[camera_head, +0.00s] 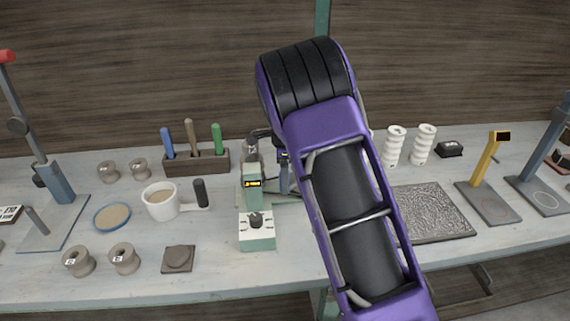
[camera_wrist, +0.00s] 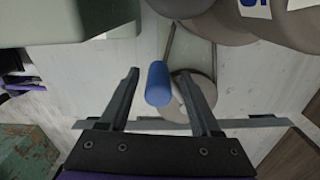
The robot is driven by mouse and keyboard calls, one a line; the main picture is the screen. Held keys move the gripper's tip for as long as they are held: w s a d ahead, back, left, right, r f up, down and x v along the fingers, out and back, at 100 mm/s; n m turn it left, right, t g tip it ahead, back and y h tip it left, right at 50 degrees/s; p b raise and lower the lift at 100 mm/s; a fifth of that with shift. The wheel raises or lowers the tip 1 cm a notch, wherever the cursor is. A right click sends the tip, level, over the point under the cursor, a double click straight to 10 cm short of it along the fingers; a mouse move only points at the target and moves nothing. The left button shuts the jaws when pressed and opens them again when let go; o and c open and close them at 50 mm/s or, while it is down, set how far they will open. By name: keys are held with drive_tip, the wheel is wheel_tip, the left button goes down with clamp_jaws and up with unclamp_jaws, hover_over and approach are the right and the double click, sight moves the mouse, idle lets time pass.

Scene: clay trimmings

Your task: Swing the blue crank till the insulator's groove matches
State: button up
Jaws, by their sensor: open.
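In the wrist view, my gripper (camera_wrist: 159,72) is open, with one finger on each side of a blue cylindrical handle (camera_wrist: 158,85), which looks like the crank's grip. I cannot tell whether either finger touches it. A pale round disc (camera_wrist: 197,92) and a thin rod lie behind the handle. Large grey-brown rounded pieces (camera_wrist: 219,22) fill the top right, one with a label; their groove cannot be made out. A green device (camera_head: 252,208) with a lit display and dark knob stands just left of the arm.
Grey-brown spools (camera_head: 78,262), a cup (camera_head: 161,201), and a tool block (camera_head: 195,163) are on the left of the bench. White ribbed insulators (camera_head: 424,146), a textured mat (camera_head: 432,212) and a yellow stand (camera_head: 486,160) are on the right. The bench's front left is partly clear.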

wheel_tip(320, 180, up, 17)
idle(0.4)
drive_tip(key=shift+r, duration=0.1)
idle(0.9)
